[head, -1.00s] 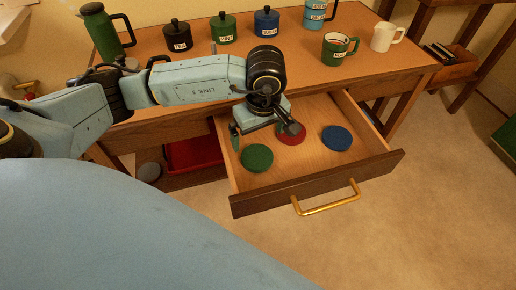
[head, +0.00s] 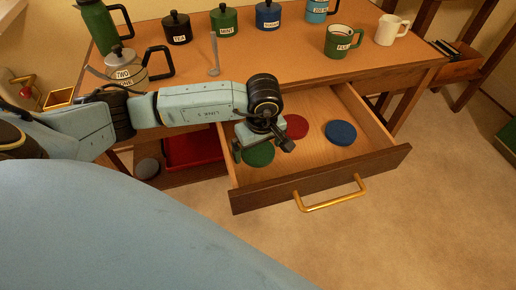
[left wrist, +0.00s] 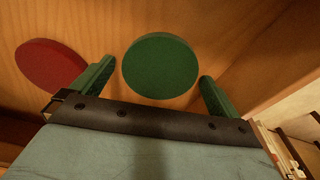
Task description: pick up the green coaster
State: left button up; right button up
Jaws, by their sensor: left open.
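The green coaster (head: 258,154) lies flat in the open drawer near its left wall, partly hidden by my left gripper in the head view. In the left wrist view the green coaster (left wrist: 160,65) shows ahead of and between the two open fingers. My left gripper (head: 262,148) is open and empty over the coaster; in the left wrist view its fingertips (left wrist: 156,78) stand apart on either side, with no visible grip. My right gripper is not in view.
A red coaster (head: 296,127) and a blue coaster (head: 340,132) lie in the same drawer (head: 310,172). The drawer's walls and gold handle (head: 331,196) surround this space. Canisters, mugs and a glass teapot (head: 126,72) stand on the desk above.

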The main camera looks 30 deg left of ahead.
pick_arm(q)
jog(key=c, duration=0.9)
jog(key=shift+r, duration=0.1)
